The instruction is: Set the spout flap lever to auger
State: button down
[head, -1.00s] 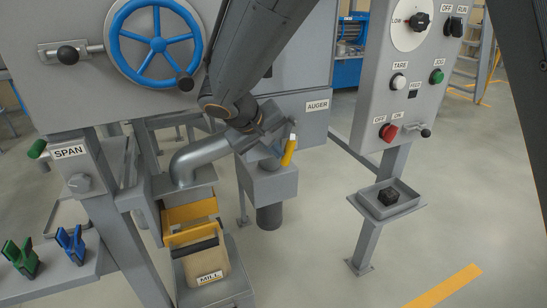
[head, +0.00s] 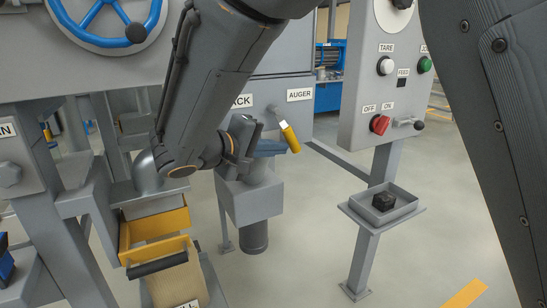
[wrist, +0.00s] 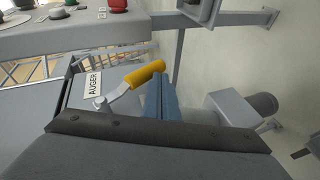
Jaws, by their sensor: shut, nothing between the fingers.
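The spout flap lever (head: 290,137) has a yellow grip on a short metal arm. In the head view it slants down and to the right from its pivot, below the AUGER label (head: 299,95). In the wrist view the yellow grip (wrist: 146,74) and its bent metal arm show beside the AUGER label (wrist: 93,84). My gripper (head: 272,147) is shut and empty, its blue fingers just left of the grip. In the wrist view the fingers (wrist: 160,97) lie close alongside the grip; I cannot tell if they touch it.
A second label ending in "ACK" (head: 242,101) is partly hidden by my arm. A control panel (head: 362,100) with knobs and buttons stands to the right, above a small tray (head: 355,207) holding a black knob.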

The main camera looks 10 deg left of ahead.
jog(key=shift+w+d+b, duration=0.25)
jog(key=shift+d+b, duration=0.1)
dwell(0.6)
